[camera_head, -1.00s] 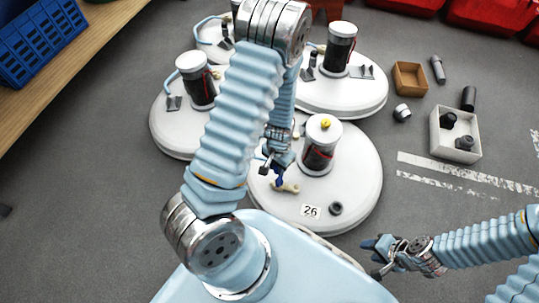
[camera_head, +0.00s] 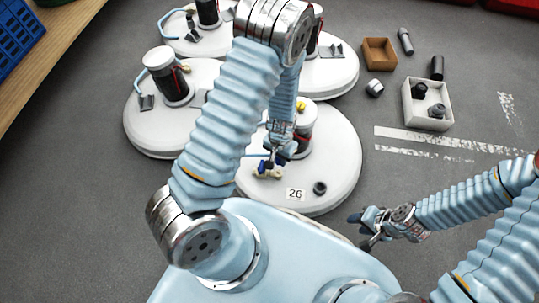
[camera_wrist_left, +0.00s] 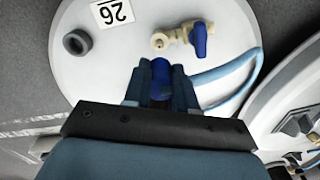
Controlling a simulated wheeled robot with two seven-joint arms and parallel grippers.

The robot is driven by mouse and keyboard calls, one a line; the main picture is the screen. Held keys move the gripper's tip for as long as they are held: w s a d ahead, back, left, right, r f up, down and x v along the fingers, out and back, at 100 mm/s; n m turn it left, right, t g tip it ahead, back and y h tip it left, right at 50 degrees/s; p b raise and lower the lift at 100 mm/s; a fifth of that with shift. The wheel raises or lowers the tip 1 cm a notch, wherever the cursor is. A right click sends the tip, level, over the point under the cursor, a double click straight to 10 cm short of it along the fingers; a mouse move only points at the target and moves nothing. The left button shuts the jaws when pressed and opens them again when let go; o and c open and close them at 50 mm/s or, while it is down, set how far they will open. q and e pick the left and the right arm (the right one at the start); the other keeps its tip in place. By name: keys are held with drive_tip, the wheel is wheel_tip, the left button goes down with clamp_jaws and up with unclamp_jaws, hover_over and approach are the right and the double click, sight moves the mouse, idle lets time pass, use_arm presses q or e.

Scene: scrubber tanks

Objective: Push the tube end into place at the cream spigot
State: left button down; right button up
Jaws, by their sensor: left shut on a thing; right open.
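The cream spigot (camera_wrist_left: 166,39) with its blue lever (camera_wrist_left: 199,40) sits on the round white tank lid (camera_wrist_left: 105,75) marked 26; it shows small in the head view (camera_head: 268,174). My left gripper (camera_wrist_left: 160,82) is shut on a blue piece (camera_wrist_left: 159,72), apparently the tube end, just below the spigot's mouth in the wrist view. A narrow gap shows between them; its depth is unclear. The light-blue tube (camera_wrist_left: 232,78) loops at the right, and its join to the blue piece is hidden behind the gripper. My right gripper (camera_head: 364,229) is open and empty, off the lid.
A canister (camera_head: 304,130) stands behind my left gripper. Other tanks (camera_head: 172,120) stand behind. A white box (camera_head: 447,116) and a brown box (camera_head: 380,54) are on the floor at right.

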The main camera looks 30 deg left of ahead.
sight(279, 170)
use_arm(q)
drive_tip(key=shift+f, duration=0.15)
idle(0.3)
drive_tip(key=shift+f+b, duration=2.25)
drive_tip(key=shift+f, duration=0.45)
drive_tip(key=shift+f, duration=0.25)
drive_tip(key=shift+f+b, duration=1)
drive_tip(key=shift+c, duration=1.8)
unclamp_jaws()
